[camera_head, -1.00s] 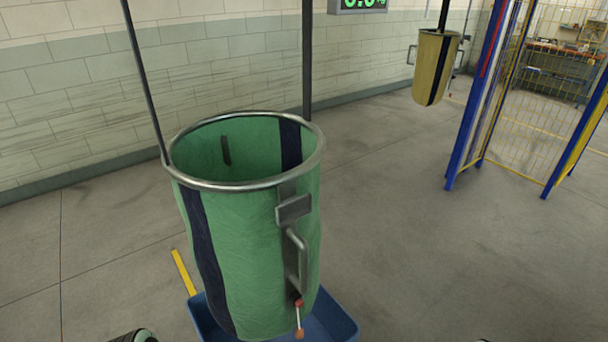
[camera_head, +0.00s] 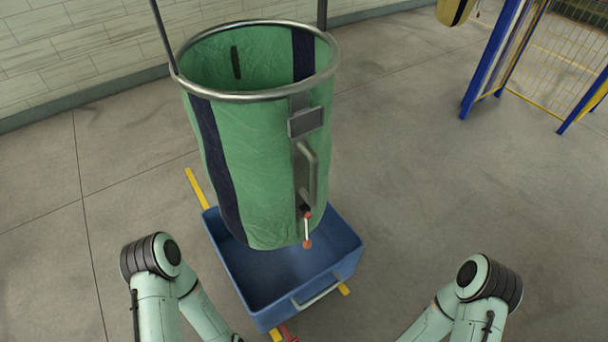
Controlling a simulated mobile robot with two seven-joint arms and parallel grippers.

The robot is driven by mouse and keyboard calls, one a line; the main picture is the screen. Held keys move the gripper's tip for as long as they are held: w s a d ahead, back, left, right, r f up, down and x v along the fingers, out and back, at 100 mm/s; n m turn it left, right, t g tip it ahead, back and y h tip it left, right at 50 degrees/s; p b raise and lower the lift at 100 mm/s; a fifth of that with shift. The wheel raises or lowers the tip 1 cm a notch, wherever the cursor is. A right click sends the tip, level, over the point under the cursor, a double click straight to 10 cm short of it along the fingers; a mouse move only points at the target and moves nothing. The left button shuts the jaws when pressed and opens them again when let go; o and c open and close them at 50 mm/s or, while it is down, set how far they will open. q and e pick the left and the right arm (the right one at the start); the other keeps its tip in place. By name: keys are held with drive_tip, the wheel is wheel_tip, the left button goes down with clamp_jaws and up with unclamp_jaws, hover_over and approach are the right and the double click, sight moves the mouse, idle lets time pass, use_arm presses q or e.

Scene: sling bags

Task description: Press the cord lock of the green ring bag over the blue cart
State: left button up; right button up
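The green ring bag (camera_head: 255,150) with dark blue stripes hangs by straps from a metal ring, its mouth open and empty as far as I can see. Its lower end is over the blue cart (camera_head: 335,275), an open tray on the floor. On the bag's front right side are a grey plate, a grey handle (camera_head: 312,172) and, below it, a small white part with red ends (camera_head: 307,230), which looks like the cord lock. My two arms reach in from the bottom left and bottom right, apart from the bag.
Yellow floor markings (camera_head: 197,188) lie beside and under the cart. A blue and yellow mesh cage (camera_head: 540,60) stands at the upper right. A tan bag (camera_head: 455,10) is cut off at the top. The floor right of the cart is clear.

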idle(0.4)
use_arm(q)
clamp_jaws()
idle(1.6)
